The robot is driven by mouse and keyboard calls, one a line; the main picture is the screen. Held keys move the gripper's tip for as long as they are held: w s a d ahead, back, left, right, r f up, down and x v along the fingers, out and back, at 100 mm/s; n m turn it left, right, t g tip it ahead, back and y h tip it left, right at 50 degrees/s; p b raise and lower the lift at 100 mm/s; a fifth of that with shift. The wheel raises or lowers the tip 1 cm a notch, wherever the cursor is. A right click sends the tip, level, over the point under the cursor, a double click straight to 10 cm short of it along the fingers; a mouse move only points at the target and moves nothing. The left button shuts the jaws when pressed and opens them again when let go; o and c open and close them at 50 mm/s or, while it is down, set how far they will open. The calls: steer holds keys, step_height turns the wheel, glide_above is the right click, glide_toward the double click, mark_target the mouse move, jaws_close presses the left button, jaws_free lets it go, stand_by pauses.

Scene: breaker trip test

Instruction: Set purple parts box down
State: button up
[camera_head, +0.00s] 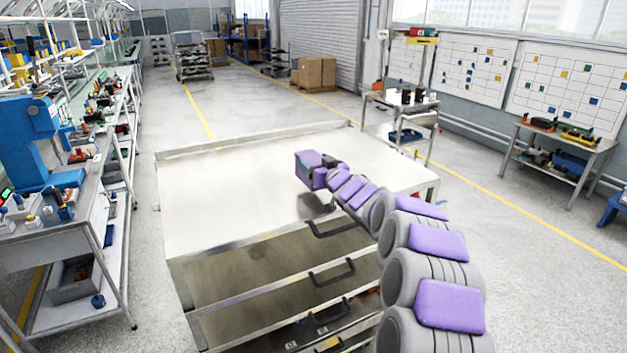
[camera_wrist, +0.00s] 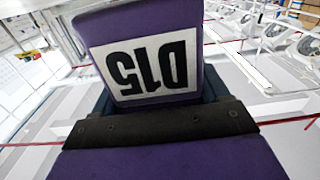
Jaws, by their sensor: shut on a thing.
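The purple parts box (camera_head: 308,160) is at the end of my arm, above the right half of a pale metal tabletop (camera_head: 235,185). A dark shadow lies on the top below it, so the box looks raised off the surface. In the wrist view the box (camera_wrist: 205,75) fills the upper middle and bears a white label reading D15, upside down. My gripper (camera_head: 328,163) is shut on the box. Its dark jaw edge (camera_wrist: 165,125) crosses the wrist view below the label. The far side of the box is hidden.
The tabletop is bare, with a raised back rim (camera_head: 255,140) and drawers with black handles (camera_head: 333,272) in front. A cluttered workbench (camera_head: 85,190) stands at left. A small cart (camera_head: 405,108) stands behind at right, and a side table (camera_head: 565,145) farther right.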

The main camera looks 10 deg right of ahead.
steer(key=shift+s+d, duration=0.25)
steer(key=shift+d, duration=0.4)
step_height(320, 180, down, 4)
steer(key=shift+d+r+b, duration=0.1)
steer(key=shift+r+b, duration=0.15)
steer(key=shift+b, duration=0.7)
steer(key=shift+a, duration=0.35)
steer(key=shift+a+r, duration=0.1)
steer(key=shift+a, duration=0.4)
steer(key=o, duration=0.9)
steer(key=shift+d, duration=0.1)
steer(key=o, duration=0.4)
steer(key=shift+d, duration=0.75)
steer(key=shift+a, duration=0.35)
steer(key=shift+s+a+b, duration=0.1)
steer(key=shift+s+b, duration=0.25)
steer(key=shift+s, duration=0.25)
steer(key=shift+b+v, duration=1.4)
steer(key=shift+v, duration=4.05)
